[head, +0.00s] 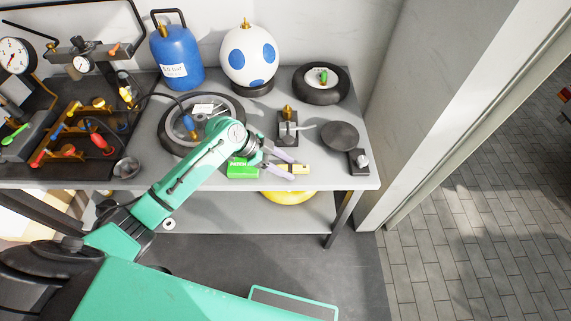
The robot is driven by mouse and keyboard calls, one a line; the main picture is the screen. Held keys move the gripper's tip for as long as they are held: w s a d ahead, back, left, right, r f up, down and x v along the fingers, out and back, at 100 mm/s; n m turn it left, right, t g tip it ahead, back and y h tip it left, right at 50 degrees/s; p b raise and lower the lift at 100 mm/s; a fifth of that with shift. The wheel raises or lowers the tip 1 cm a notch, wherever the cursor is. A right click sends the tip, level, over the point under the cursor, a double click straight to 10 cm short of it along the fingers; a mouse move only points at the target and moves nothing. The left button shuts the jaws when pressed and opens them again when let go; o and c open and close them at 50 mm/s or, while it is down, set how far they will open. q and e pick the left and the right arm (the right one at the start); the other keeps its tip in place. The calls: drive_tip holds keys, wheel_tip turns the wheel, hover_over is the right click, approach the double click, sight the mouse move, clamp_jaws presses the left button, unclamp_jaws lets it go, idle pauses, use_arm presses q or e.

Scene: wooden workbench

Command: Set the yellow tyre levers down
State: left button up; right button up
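A small yellow piece (301,169), which I take for the yellow tyre levers, shows at the front edge area of the grey bench top, right of a green box (243,170). My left gripper (291,168) reaches over the bench from the left, its two pale lilac fingers apart with the yellow piece at and between their tips. The fingers hide part of it. I cannot tell whether they press on it, or whether it rests on the bench or just above. My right gripper is not in view.
A tyred wheel (170,132) lies under my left arm. A metal stand (288,128), a dark round disc (340,135) and a small black block (358,161) are near the gripper.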

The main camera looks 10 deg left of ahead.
use_arm(q)
drive_tip(key=shift+r, duration=0.1)
drive_tip(key=shift+a+r, duration=0.1)
drive_tip(key=shift+a, duration=0.05)
drive_tip(key=b+v, duration=0.1)
drive_tip(key=v, duration=1)
drive_tip(key=shift+s+a+r+b, duration=0.1)
drive_tip(key=shift+a+r+b, duration=0.1)
drive_tip(key=shift+r+b, duration=0.15)
drive_tip(key=shift+f, duration=0.1)
